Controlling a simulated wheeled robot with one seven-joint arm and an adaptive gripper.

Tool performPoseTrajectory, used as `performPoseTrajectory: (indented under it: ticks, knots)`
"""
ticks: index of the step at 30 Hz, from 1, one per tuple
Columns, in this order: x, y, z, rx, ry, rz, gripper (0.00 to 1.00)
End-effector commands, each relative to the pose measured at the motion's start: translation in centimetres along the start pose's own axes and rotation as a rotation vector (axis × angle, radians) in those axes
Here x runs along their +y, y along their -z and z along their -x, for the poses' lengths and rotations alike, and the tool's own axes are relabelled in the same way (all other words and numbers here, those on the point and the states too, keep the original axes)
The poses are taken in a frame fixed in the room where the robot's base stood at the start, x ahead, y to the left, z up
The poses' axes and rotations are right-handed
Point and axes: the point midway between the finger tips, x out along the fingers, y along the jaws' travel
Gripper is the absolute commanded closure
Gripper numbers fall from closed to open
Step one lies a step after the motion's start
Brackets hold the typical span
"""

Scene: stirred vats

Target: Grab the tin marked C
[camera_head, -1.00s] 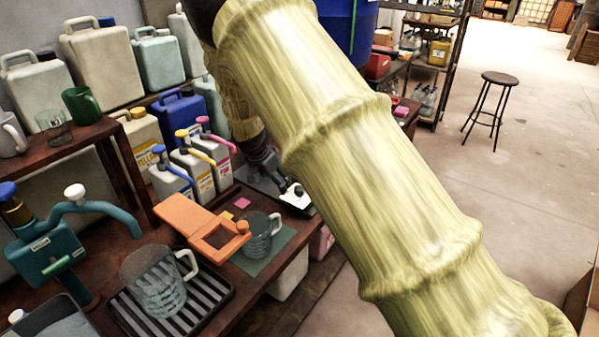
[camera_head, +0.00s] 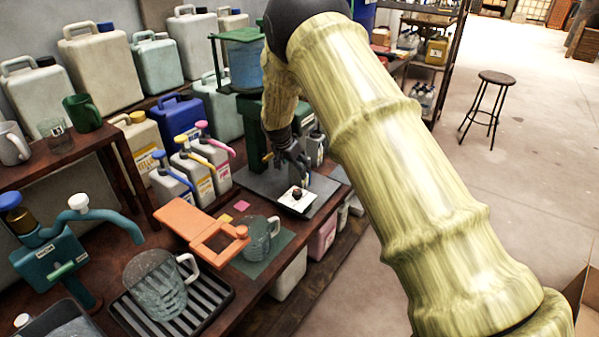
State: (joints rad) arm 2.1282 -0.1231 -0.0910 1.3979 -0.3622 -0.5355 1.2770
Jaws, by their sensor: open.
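Several grey tins stand on the bench in the head view. One has a blue pump (camera_head: 171,182), one a yellow pump (camera_head: 194,172) and one a pink pump (camera_head: 215,158). Their labels are too small for me to read a letter, so I cannot tell which is marked C. My gripper (camera_head: 299,170) points down over a dark flat plate (camera_head: 262,186), to the right of these tins. It is open, and I see nothing held in it. A white card (camera_head: 298,199) with a small dark knob lies on the plate just below it.
An orange clamp-like piece (camera_head: 193,226), a glass mug (camera_head: 257,240) and a larger jug (camera_head: 155,285) on a slatted tray (camera_head: 207,304) occupy the front bench. A green stand (camera_head: 240,36) rises behind my gripper. Large cans line the back.

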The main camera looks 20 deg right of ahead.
Motion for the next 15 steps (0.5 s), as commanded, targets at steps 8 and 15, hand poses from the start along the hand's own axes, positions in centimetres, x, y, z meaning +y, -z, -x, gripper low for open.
performPoseTrajectory:
  ticks: [8,15]
  knots:
    - [0.0,-0.3,-3.6,-0.002,-0.002,0.003,0.21]
    - [0.0,-0.3,-4.7,-0.002,-0.001,0.002,0.21]
